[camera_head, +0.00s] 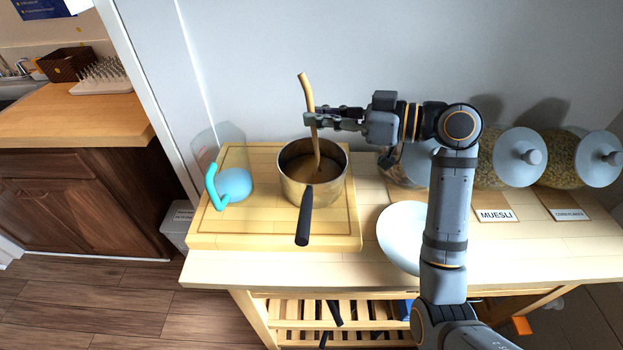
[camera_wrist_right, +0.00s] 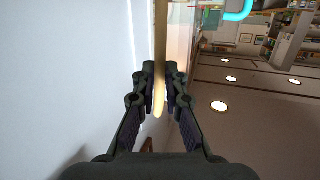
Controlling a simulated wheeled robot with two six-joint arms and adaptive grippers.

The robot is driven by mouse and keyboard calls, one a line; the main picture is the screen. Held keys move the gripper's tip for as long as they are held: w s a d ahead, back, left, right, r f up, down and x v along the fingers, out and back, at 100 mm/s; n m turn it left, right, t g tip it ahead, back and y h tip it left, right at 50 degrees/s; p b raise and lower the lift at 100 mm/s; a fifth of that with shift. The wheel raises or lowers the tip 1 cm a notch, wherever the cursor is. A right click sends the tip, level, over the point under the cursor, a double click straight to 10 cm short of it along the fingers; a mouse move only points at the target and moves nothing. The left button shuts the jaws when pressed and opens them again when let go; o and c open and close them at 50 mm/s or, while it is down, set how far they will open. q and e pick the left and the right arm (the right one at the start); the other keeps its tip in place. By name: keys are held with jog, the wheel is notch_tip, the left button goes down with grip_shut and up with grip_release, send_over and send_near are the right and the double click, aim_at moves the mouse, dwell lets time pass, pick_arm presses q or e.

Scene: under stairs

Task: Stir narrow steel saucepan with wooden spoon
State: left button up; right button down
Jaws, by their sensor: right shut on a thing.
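The narrow steel saucepan (camera_head: 297,188) stands on a wooden board, its black handle pointing toward me. It holds a brown content. The wooden spoon (camera_head: 306,90) is nearly upright, its lower end inside the pan and its top rising above my gripper. My right gripper (camera_head: 314,119) is shut on the spoon's shaft above the pan, coming from the right. In the right wrist view the spoon (camera_wrist_right: 160,60) passes between the fingertips (camera_wrist_right: 160,88). The spoon's lower tip is hidden in the content. My left gripper is not in view.
A clear pitcher (camera_head: 233,184) with blue contents and a turquoise handle stands left of the pan on the board (camera_head: 275,241). A white plate (camera_head: 396,232) lies to the right. Lidded jars (camera_head: 517,155) stand along the wall at right, behind my arm.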

jog(key=shift+r, duration=0.1)
jog(key=r+p, duration=0.4)
jog(key=r, duration=0.1)
jog(key=a+r+p, duration=0.1)
jog(key=r+p, duration=0.1)
jog(key=r, duration=0.1)
jog(key=shift+w+r, duration=0.25)
jog(key=shift+w, duration=0.1)
jog(key=shift+f, duration=0.1)
notch_tip(320, 180, up, 4)
jog(key=p, duration=0.2)
jog(key=shift+p, duration=0.35)
dwell(0.4)
